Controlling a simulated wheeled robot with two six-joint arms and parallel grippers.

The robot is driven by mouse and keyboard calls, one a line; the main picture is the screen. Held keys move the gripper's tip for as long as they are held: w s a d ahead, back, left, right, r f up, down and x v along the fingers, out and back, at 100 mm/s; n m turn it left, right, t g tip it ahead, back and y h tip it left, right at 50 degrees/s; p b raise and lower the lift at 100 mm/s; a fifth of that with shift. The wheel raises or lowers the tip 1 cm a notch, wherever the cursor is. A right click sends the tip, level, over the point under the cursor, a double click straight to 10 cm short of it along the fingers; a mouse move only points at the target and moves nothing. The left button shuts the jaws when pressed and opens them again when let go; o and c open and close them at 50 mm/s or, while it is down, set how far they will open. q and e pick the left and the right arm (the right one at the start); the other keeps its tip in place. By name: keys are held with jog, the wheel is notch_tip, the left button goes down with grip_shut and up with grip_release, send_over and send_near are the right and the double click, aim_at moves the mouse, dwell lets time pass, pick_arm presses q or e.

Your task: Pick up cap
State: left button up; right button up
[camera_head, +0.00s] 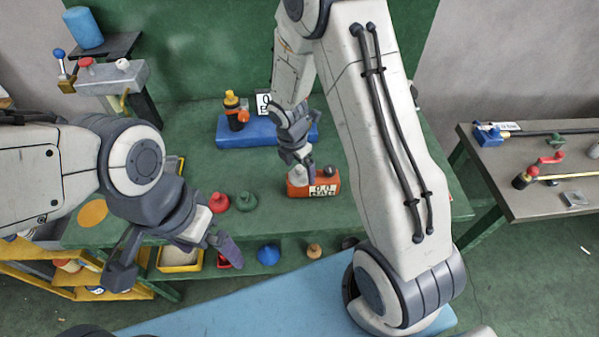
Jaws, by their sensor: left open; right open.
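A pale grey-white cap (299,176) sits on the left of an orange block (322,189) with a white label, on the green table. A dark round piece (330,170) is on the block's right. My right gripper (297,160) points down just over the pale cap, open; I cannot tell whether its fingers touch it. A red cap (219,202) and a green cap (246,201) stand on the table left of the block. My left gripper (176,256) is open and empty, with its fingers spread wide in front of the table's left part.
A blue block (232,137) with a black, orange and yellow fitting (236,112) stands behind. A lower shelf holds a blue cone (268,254), an orange cap (314,251) and a yellow bin (181,262). A grey side table (520,195) with tools is right.

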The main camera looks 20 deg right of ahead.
grip_shut()
